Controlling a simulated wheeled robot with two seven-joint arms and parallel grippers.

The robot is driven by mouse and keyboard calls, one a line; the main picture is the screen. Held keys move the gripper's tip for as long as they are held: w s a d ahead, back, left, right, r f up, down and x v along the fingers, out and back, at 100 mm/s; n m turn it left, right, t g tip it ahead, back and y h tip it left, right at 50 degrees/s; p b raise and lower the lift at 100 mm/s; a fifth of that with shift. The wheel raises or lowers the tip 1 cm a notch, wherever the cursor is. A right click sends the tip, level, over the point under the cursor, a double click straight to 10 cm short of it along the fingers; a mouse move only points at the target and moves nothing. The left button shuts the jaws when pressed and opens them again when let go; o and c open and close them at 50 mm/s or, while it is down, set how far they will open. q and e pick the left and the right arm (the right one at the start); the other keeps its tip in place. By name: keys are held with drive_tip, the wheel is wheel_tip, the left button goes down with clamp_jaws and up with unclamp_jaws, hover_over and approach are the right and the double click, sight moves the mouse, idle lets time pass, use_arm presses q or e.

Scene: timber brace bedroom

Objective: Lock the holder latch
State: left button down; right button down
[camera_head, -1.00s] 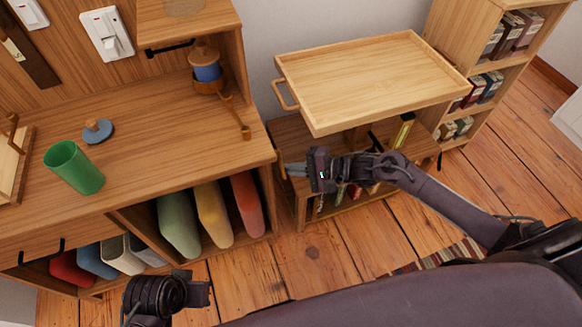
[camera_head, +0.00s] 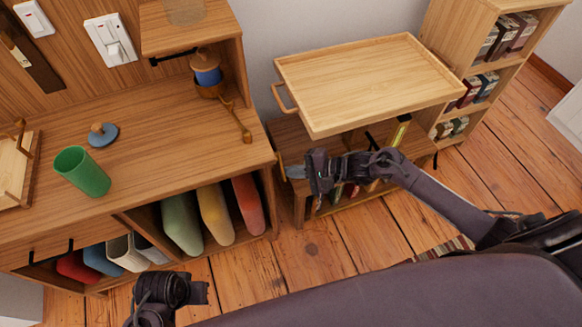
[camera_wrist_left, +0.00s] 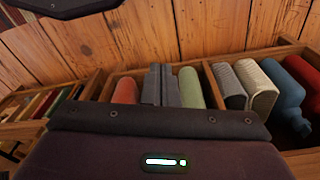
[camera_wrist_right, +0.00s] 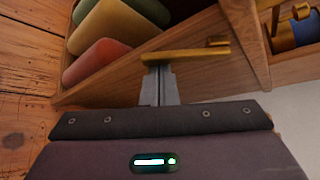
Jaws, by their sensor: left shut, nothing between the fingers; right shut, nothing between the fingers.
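The holder (camera_head: 209,90) stands on the desk by its right edge, with a blue container (camera_head: 207,77) in it. Its wooden latch lever (camera_head: 236,118) slants down toward the desk's right edge; in the right wrist view the lever (camera_wrist_right: 180,55) lies across, just beyond the fingertips. My right gripper (camera_head: 291,172) is shut and empty, right of the desk and lower in the picture than the lever's end. In the head view a gap shows between them. My left gripper (camera_head: 206,292) is shut and empty in front of the desk; its fingers also show in the left wrist view (camera_wrist_left: 160,72).
A green cup (camera_head: 83,171) and a blue lid (camera_head: 102,135) stand on the desk (camera_head: 165,140). A wooden tray-topped cart (camera_head: 365,80) stands behind my right arm. A bookcase (camera_head: 475,60) is at the back right.

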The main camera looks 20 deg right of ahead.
use_arm(q)
drive_tip(key=s+a+f+p, duration=0.2)
drive_tip(key=f+p, duration=0.1)
drive_tip(key=f, duration=0.5)
drive_tip(key=s+a+f+p, duration=0.2)
drive_tip(key=f+p, duration=0.1)
drive_tip(key=f, duration=0.5)
use_arm(e)
drive_tip(key=shift+s+r+m+g, duration=0.5)
drive_tip(key=shift+r+m+g, duration=0.2)
drive_tip(key=shift+g, duration=0.1)
use_arm(q)
drive_tip(key=s+a+f+p, duration=0.2)
drive_tip(key=s+p, duration=0.4)
drive_tip(key=s, duration=0.8)
drive_tip(key=shift+a+f+n, duration=0.2)
drive_tip(key=shift+n, duration=0.1)
use_arm(e)
drive_tip(key=shift+s+r+g+h, duration=0.3)
drive_tip(key=shift+s+r+g, duration=0.1)
drive_tip(key=shift+s+r, duration=0.4)
drive_tip(key=shift+w, duration=0.1)
drive_tip(key=shift+w+f+b, duration=0.35)
drive_tip(key=shift+w+b, duration=0.15)
drive_tip(key=shift+w, duration=0.15)
use_arm(q)
drive_tip(key=shift+f, duration=0.65)
use_arm(e)
drive_tip(key=shift+d, duration=0.1)
